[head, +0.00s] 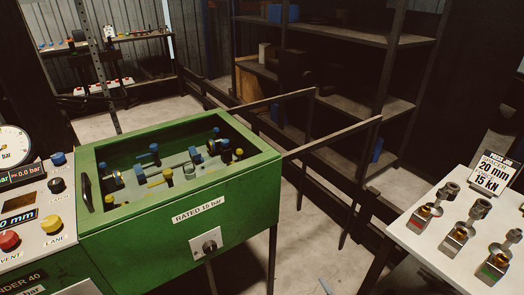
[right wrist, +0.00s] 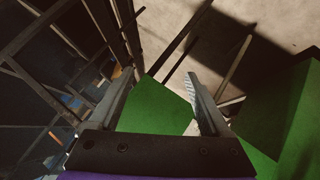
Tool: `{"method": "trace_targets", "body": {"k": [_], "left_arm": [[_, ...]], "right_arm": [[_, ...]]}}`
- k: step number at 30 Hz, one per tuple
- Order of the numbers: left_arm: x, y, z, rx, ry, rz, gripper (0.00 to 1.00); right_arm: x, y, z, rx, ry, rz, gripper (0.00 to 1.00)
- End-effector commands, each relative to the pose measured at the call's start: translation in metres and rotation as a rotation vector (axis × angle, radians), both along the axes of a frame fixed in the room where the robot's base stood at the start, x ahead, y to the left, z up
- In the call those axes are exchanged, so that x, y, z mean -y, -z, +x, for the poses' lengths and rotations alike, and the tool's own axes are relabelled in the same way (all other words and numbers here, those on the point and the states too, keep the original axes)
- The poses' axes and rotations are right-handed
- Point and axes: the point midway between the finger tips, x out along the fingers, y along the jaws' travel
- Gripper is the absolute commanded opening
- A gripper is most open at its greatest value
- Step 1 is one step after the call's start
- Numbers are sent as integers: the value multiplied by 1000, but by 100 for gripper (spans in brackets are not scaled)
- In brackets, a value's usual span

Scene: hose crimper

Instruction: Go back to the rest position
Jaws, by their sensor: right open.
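My right gripper (right wrist: 160,78) shows in the right wrist view with its two fingers well apart and nothing between them. Behind and between the fingers is a green panel (right wrist: 166,108), apart from them as far as I can tell. In the head view neither gripper can be made out. The green machine (head: 257,184) stands left of centre there, with an open-topped or clear-covered tank holding blue and yellow fittings. My left gripper shows in neither view.
A control panel with a red button (head: 9,240) and yellow button (head: 52,224) adjoins the green machine. A white table (head: 412,250) at right carries several metal fittings and a sign (head: 494,172). Rails (head: 335,138) and shelving (head: 345,92) stand behind. Bare floor (head: 310,235) lies between machine and table.

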Motion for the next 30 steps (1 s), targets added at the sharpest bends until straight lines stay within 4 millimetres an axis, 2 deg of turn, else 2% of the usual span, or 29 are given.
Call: {"method": "trace_targets", "body": {"k": [1, 3, 6, 15, 18, 26, 30], "left_arm": [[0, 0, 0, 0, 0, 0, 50], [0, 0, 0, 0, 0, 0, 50], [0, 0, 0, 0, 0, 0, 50], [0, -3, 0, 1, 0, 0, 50], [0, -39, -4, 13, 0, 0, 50], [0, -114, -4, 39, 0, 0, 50], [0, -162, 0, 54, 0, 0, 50]], "right_arm": [[14, 1, -20, -69, 85, 61, 82], [26, 3, -44, -158, 193, 142, 82], [37, 6, -78, -266, 328, 240, 82], [47, 7, -164, -506, 645, 451, 82], [46, -29, -162, -487, 628, 447, 82], [46, -104, -162, -460, 618, 453, 82], [46, -152, -157, -444, 614, 457, 82]]}}
